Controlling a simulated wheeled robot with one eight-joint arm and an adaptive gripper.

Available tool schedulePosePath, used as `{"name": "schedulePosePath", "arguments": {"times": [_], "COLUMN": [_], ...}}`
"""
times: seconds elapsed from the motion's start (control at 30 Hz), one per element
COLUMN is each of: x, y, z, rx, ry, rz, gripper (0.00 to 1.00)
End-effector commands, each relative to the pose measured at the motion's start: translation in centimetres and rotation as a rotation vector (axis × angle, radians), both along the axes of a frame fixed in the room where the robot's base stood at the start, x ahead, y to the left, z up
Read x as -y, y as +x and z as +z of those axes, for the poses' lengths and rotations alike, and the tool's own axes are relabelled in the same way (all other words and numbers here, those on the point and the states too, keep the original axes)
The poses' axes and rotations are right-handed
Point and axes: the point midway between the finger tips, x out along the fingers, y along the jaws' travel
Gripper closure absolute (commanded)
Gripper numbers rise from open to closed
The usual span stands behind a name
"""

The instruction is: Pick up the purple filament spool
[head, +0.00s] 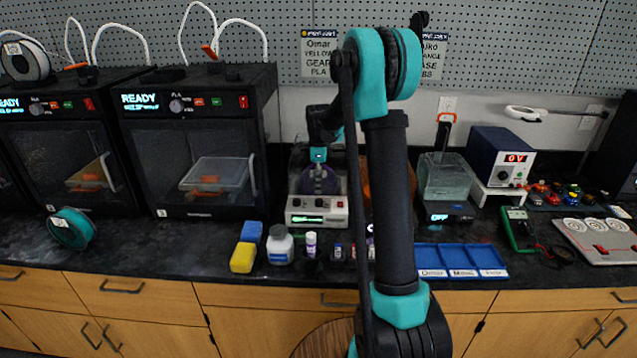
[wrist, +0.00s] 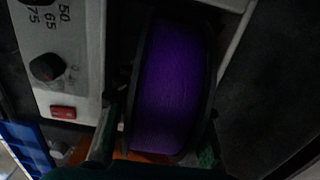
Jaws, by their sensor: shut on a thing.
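The purple filament spool (head: 318,180) sits upright inside a grey box-like machine in the middle of the bench, partly hidden by my gripper. In the wrist view the purple spool (wrist: 172,85) fills the middle, with dark flanges on both sides. My gripper (head: 319,166) reaches down onto the spool from above and is shut on it. In the wrist view one grey finger shows at the lower left, against the spool's side; the other finger is hard to make out in the dark.
The grey machine (head: 316,216) surrounds the spool closely; its knob and red switch show in the wrist view. An orange spool (head: 367,183) is behind my arm. Bottles stand in front. A blue tray (head: 460,251) lies to the right, and printers (head: 200,140) stand to the left.

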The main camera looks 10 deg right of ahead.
Motion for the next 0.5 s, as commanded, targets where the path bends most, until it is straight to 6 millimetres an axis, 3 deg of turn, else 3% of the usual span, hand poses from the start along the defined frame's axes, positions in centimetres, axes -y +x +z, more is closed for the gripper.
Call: {"name": "schedulePosePath", "arguments": {"times": [0.1, 0.5], "x": [0.00, 0.00], "y": [0.00, 0.01], "z": [0.01, 0.77], "rx": [0.000, 0.000], "ry": [0.000, 0.000], "rz": [0.000, 0.000], "gripper": [1.00, 1.00]}}
